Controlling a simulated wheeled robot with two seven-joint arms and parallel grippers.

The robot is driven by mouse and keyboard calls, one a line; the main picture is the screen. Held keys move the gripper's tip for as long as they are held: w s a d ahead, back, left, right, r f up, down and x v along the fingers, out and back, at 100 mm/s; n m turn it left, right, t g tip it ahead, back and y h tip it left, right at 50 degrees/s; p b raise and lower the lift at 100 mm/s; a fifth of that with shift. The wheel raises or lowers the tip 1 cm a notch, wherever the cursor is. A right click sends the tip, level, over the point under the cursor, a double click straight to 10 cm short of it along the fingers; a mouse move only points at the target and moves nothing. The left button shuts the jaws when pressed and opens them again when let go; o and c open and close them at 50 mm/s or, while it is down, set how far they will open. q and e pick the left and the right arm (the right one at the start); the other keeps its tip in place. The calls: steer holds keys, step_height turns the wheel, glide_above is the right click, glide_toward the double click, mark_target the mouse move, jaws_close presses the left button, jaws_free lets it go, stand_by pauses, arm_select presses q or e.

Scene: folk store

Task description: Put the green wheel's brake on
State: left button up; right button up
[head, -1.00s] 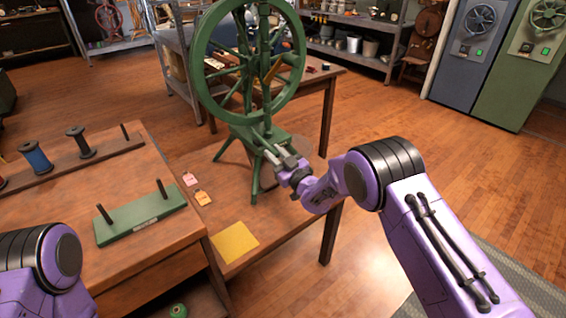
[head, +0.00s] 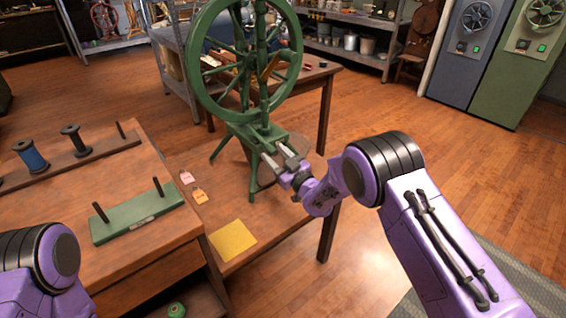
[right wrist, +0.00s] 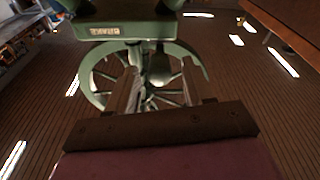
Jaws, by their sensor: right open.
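The green spinning wheel (head: 200,83) stands upright on a low wooden table in the head view. Its green base (head: 250,128) is just beyond my right gripper (head: 278,158). The right gripper is open, with its two pale fingers pointing at the front of the base. In the right wrist view, a label that seems to read BRAKE (right wrist: 105,30) sits on the green block. My left gripper is out of view.
A yellow cloth (head: 233,241) and two small tags lie on the low table. A green peg stand (head: 137,220) and spools (head: 31,156) are on the bench at left. Shelves stand behind. The floor at right is clear.

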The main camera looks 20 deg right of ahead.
steer(key=v, duration=0.8)
steer(key=shift+s+d+b, duration=0.15)
steer(key=shift+s+b, duration=0.15)
steer(key=shift+s, duration=0.05)
